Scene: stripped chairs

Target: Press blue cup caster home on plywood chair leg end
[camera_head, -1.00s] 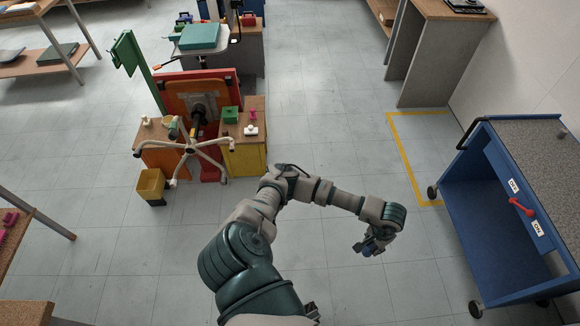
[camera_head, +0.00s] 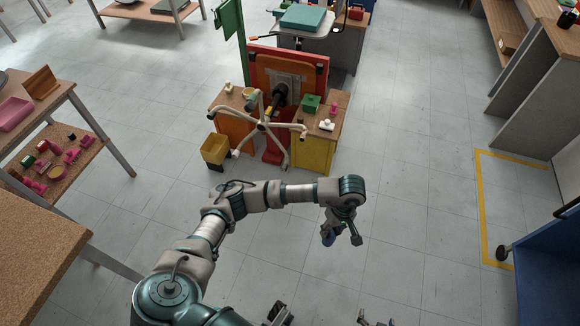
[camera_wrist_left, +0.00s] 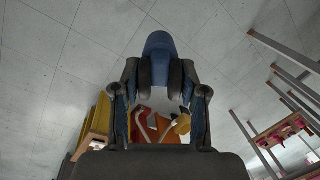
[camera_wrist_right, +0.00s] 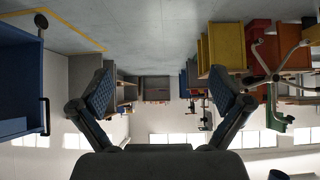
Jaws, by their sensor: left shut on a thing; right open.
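The blue cup caster (camera_wrist_left: 160,45) is clamped between the fingertips of my left gripper (camera_head: 341,237), its rounded end pointing outward. My left gripper is over open floor, in front of and apart from the chair. The chair is tipped over, with an orange-brown plywood panel (camera_head: 286,82) and a pale star base (camera_head: 266,124) facing me; the legs spread outward. Which leg end is bare is too small to tell. My right gripper (camera_wrist_right: 160,90) is open and empty; only its tips show at the head view's bottom edge.
Orange and yellow cabinets (camera_head: 318,150) flank the chair, with small items on top. A yellow bin (camera_head: 214,149) stands on the floor at their left. A shelf table (camera_head: 70,92) is at left, a cork-topped table (camera_head: 35,235) nearer. A blue cart (camera_head: 548,270) is at right. The middle floor is clear.

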